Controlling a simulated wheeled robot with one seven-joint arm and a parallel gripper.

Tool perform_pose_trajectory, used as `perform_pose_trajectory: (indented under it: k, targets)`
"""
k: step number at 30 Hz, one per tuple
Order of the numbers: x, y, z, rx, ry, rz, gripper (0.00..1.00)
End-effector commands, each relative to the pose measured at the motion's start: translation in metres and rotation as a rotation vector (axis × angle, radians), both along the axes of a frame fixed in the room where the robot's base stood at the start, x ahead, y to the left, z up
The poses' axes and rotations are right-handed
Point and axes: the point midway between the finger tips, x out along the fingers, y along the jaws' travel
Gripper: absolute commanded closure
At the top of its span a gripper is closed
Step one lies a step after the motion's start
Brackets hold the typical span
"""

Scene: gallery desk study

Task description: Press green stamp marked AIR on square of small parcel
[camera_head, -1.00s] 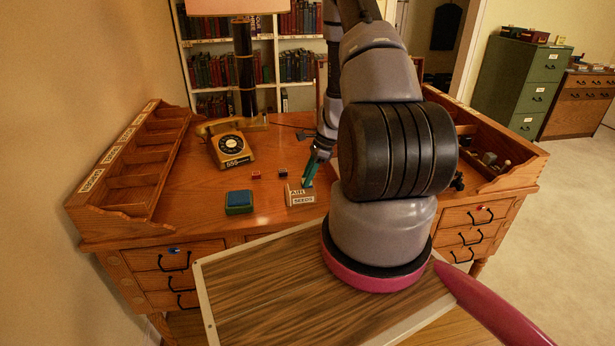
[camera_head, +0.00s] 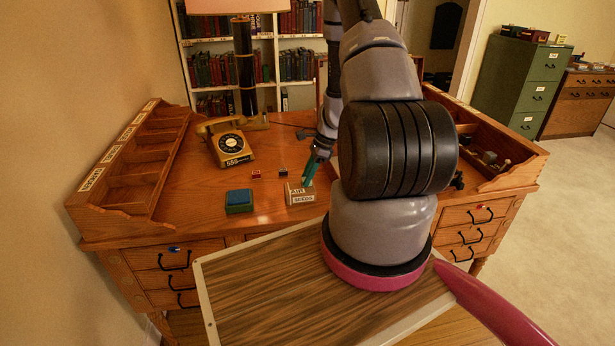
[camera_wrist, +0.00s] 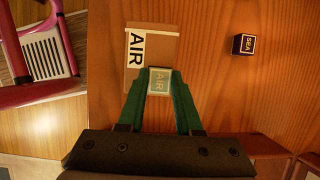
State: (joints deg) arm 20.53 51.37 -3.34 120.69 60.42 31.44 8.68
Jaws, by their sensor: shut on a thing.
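My gripper (camera_wrist: 160,88) is shut on a green stamp (camera_wrist: 159,83) whose pale top reads AIR. The small brown parcel (camera_wrist: 166,49) lies on the desk, with a white AIR label at its left in the wrist view. The stamp overlaps the parcel's near edge in that view. I cannot tell whether it touches the parcel, and the square is not visible. In the head view my gripper (camera_head: 309,172) points down at the parcel (camera_head: 301,194), which has a SEEDS label on its front.
A dark SEA stamp (camera_wrist: 243,45) stands right of the parcel in the wrist view. A red stamp (camera_head: 256,174) and a blue-topped green pad (camera_head: 239,202) are to the parcel's left in the head view. A telephone (camera_head: 231,148) stands behind. Pigeonhole racks (camera_head: 134,165) flank the desk.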

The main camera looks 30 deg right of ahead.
Motion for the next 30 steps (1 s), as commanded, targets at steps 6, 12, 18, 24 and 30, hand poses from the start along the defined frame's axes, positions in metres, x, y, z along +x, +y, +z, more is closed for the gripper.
perform_pose_trajectory:
  k: [6,12,18,24,30]
  targets:
    - [-0.002,0.000,-0.002,-0.001,0.004,0.001,1.00]
    - [-0.002,0.000,-0.002,-0.001,0.004,0.001,0.32]
    - [-0.001,0.000,-0.001,0.000,0.002,0.001,0.32]
    - [-0.001,-0.003,0.007,-0.002,0.000,0.001,0.32]
    - [-0.005,-0.017,0.041,-0.004,-0.002,0.001,0.32]
